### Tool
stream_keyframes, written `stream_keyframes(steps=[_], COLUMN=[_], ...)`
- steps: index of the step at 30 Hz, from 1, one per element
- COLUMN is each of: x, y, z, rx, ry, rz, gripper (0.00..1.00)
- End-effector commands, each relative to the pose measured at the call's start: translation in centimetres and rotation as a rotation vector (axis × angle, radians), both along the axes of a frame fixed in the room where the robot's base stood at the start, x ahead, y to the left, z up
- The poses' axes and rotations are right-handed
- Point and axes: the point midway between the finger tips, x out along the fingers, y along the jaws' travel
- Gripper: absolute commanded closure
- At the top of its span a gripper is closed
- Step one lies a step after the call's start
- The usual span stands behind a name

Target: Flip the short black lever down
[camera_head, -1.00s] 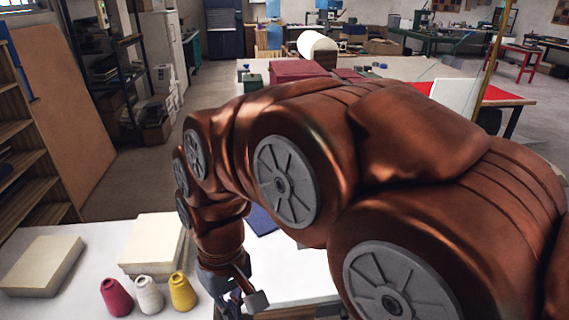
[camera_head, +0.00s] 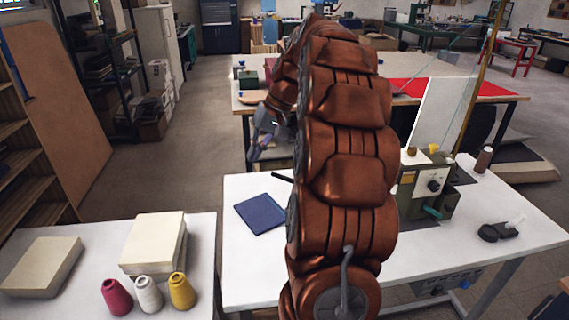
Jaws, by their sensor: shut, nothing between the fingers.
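My gripper (camera_head: 259,148), grey and small in the view, hangs at the end of my raised arm, left of the arm's upper part. It is shut and empty, and it appears clear of the things around it. A short thin black bar (camera_head: 282,178) sticks out left from behind my arm above the white table. It may be the black lever, but its base is hidden by my arm.
A dark blue pad (camera_head: 261,214) lies on the white table (camera_head: 465,247) left of my arm. Black round items (camera_head: 497,232) lie on the right. Three cones, including a yellow one (camera_head: 182,291), and cream stacks (camera_head: 153,244) stand on the left table.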

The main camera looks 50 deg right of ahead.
Motion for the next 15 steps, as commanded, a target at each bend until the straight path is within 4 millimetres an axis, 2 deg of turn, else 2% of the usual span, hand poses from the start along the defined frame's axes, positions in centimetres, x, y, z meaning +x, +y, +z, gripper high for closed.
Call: stream_keyframes(steps=[1, 6, 10, 15], x=[0.1, -0.4, -1.4, -2.3], y=[-2.6, -9.7, -13.7, -16.6], z=[0.4, 0.9, 1.2, 1.2], rx=[0.002, 0.007, 0.005, -0.001], ry=[-0.019, -0.077, -0.107, -0.130], rz=[-0.032, -0.111, -0.153, -0.182], gripper=[1.00, 1.00, 1.00, 1.00])
